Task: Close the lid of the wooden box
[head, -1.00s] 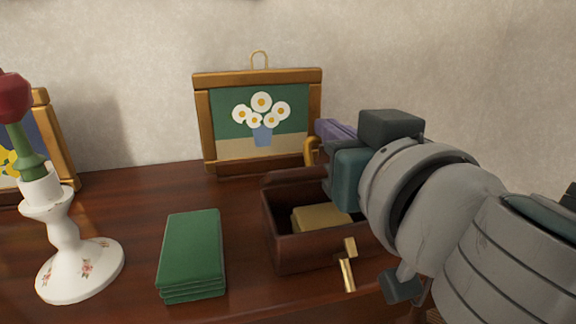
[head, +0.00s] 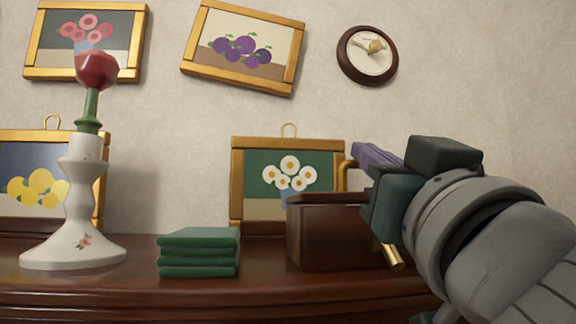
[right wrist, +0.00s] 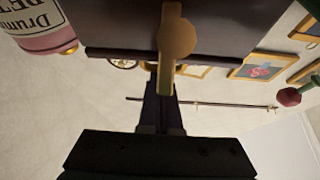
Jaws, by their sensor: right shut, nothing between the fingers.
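The dark brown wooden box (head: 335,238) stands on the tabletop in the head view, its right part hidden behind my right gripper. Another brass piece (head: 346,175) is beside the purple fingers of my right gripper (head: 366,156), above the box. In the right wrist view, the shut fingers (right wrist: 160,110) are right by a brass clasp (right wrist: 175,40) on a dark brown panel (right wrist: 115,25). My left gripper is not in view.
Green books (head: 200,252) lie stacked left of the box. A daisy picture (head: 260,165) is behind the box. A bottle (right wrist: 40,20) shows in the right wrist view.

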